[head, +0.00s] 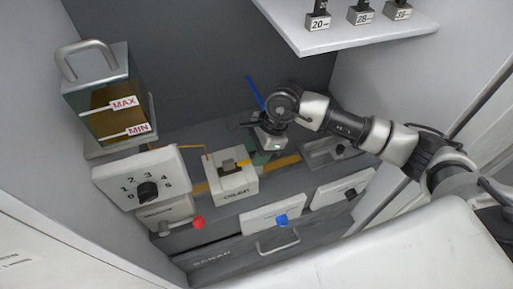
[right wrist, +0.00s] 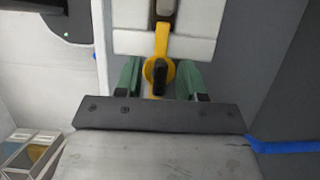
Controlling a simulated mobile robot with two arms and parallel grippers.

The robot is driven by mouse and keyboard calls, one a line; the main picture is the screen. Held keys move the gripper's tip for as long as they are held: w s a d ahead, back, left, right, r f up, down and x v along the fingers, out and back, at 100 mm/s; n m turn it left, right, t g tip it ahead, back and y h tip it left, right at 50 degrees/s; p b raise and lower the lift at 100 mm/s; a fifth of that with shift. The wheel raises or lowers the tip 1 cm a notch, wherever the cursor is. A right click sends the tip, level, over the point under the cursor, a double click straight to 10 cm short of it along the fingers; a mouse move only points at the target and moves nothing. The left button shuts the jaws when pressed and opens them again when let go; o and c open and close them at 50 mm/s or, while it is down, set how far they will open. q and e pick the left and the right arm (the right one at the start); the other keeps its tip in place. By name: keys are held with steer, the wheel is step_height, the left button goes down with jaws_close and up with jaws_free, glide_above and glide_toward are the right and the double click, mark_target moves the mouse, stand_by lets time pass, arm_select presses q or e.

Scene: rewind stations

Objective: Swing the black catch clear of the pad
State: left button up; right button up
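The black catch (head: 228,165) lies on top of a white block with a printed label (head: 236,187), probably the pad. It also shows as a dark piece in the right wrist view (right wrist: 164,12), over a yellow lever (right wrist: 160,50) with a round end and a black knob. My right gripper (head: 259,158) is just right of the white block. In the right wrist view its green fingers (right wrist: 160,80) stand apart, one on each side of the yellow round end, with visible gaps. The fingers do not appear to touch it. My left gripper is not in view.
A dial panel (head: 140,178) and a tank marked MAX and MIN (head: 108,105) stand at left. A red knob (head: 198,222) and blue knob (head: 281,220) are in front, above a drawer handle (head: 278,243). A blue rod (head: 255,92) rises behind my gripper. A shelf (head: 345,35) with weights hangs above.

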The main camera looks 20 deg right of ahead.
jaws_close()
